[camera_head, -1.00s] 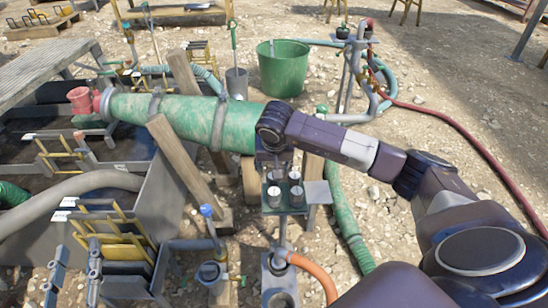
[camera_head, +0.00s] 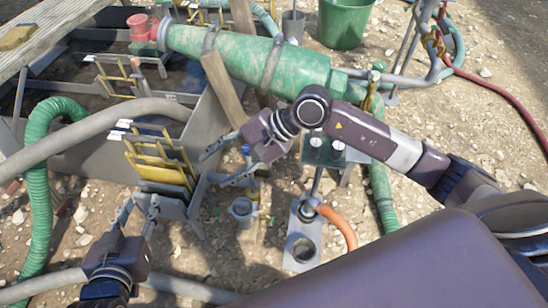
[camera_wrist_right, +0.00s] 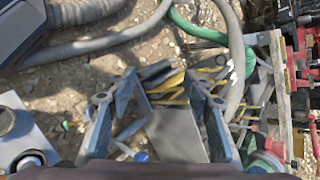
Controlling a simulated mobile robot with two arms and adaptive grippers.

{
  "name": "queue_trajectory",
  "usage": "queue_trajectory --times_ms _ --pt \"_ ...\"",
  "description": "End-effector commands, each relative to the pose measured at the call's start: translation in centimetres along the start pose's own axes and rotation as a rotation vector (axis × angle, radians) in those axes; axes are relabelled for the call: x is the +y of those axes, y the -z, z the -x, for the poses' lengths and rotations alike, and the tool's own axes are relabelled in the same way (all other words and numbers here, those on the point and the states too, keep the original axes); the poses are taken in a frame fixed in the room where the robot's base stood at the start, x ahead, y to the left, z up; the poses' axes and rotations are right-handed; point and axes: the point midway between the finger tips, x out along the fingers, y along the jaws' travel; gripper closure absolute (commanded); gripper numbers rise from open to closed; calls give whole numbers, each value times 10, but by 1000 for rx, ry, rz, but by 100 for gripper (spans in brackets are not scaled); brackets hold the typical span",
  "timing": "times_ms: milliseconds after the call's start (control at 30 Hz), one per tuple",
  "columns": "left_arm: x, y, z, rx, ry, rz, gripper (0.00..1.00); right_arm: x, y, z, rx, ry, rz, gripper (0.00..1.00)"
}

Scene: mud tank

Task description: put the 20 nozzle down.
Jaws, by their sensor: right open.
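Several small grey cylindrical nozzles (camera_head: 337,150) stand upright on a dark green rack (camera_head: 321,160), partly hidden behind my right arm. I cannot read any number, so I cannot tell which is the 20 nozzle. My right gripper (camera_head: 209,168) points left, away from the rack, with its fingers spread over the area beside the yellow-handled plates. In the right wrist view my right gripper (camera_wrist_right: 160,85) is open, with no nozzle seen between its fingers. My left gripper (camera_head: 140,207) is at the lower left, fingers apart, pointing up at the tank's edge; it looks empty.
A large green pipe (camera_head: 250,58) lies behind my right arm. Yellow-handled plates (camera_head: 158,155) and a grey hose (camera_head: 95,130) are at the left. A grey square socket (camera_head: 302,245) and an orange hose (camera_head: 340,228) stand in front of the rack. A green bucket (camera_head: 345,20) is behind.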

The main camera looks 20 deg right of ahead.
Motion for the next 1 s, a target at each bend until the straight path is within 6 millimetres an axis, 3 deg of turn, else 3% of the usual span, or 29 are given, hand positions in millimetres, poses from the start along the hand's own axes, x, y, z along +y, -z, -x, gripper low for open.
queue_trajectory --times_ms 33,100,167,233,333,400,467,567,600,700,800,900,1000 --pt "0 0 0 0 0 0 67 -17 -50 -8 -163 102 -156 54" --pt "0 0 0 0 0 0 67 -49 -106 1 -388 236 -411 54" --pt "0 0 0 0 0 0 67 -78 -138 21 -580 332 -647 54" --pt "0 0 0 0 -1 0 67 -109 -156 53 -801 424 -939 54" --pt "0 0 0 0 -1 0 67 -141 -146 101 -1114 523 -1380 54" --pt "0 0 0 0 -1 0 67 -149 -117 129 -1329 570 -1699 54" --pt "0 0 0 0 -1 0 67 -145 -85 145 -1512 599 -1978 54" --pt "0 0 0 0 -1 1 67 -114 -26 154 -1811 624 -2440 54" --pt "0 0 0 0 -1 1 67 -94 -6 151 1730 -562 2351 54" --pt "0 0 0 1 -1 1 67 -39 30 134 1446 -410 2002 54" --pt "0 0 0 1 -1 1 67 11 42 113 1234 -311 1727 54" --pt "0 0 0 1 -1 1 67 46 41 96 1097 -255 1548 54" --pt "0 0 0 1 0 1 67 62 38 88 1028 -229 1461 54"
